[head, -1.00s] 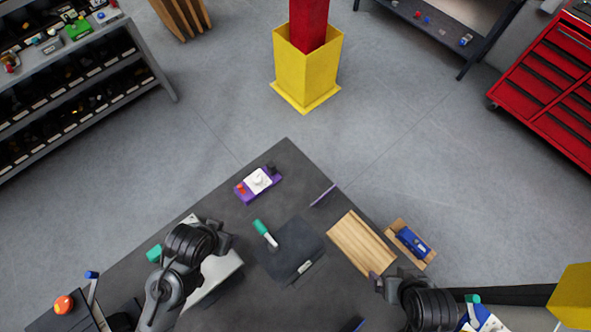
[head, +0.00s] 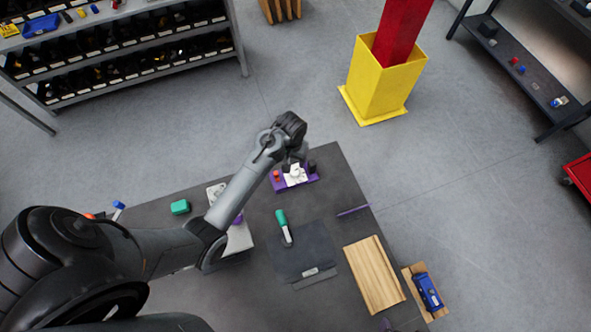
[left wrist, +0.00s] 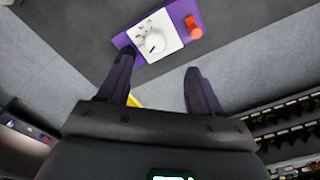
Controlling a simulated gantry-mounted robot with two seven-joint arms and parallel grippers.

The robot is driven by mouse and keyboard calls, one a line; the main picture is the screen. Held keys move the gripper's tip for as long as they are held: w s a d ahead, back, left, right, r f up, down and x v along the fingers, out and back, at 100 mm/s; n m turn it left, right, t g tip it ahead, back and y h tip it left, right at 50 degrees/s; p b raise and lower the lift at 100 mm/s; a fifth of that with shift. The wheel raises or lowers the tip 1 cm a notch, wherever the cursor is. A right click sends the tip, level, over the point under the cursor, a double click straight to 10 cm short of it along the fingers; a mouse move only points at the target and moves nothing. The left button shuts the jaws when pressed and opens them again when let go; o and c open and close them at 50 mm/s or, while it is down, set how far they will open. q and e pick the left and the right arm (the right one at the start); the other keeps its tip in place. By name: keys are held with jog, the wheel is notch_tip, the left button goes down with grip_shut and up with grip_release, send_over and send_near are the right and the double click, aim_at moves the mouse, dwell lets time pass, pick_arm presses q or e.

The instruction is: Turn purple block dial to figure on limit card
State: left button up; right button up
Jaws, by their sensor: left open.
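The purple block (head: 308,181) sits near the far corner of the dark table, with a white plate, a red button and a dark part on it. In the left wrist view the purple block (left wrist: 176,12) shows its white round dial (left wrist: 155,43) with a dark pointer mark. My left gripper (head: 295,158) is over the block's far side; its open, empty fingers (left wrist: 158,66) point toward the dial, apart from it. My right gripper is out of view.
A dark mat (head: 303,262) and a green-handled tool (head: 284,226) lie mid-table. A wooden board (head: 373,275) lies to the right, with a blue device (head: 428,291) beyond. A green block (head: 180,207) is at left.

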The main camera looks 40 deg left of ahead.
aim_at(294, 171)
pick_arm(q)
jog(key=f, duration=0.7)
jog(key=w+f, duration=0.1)
jog(key=f, duration=0.3)
jog(key=shift+w, duration=0.1)
jog(key=c, duration=1.1)
jog(key=shift+o, duration=0.2)
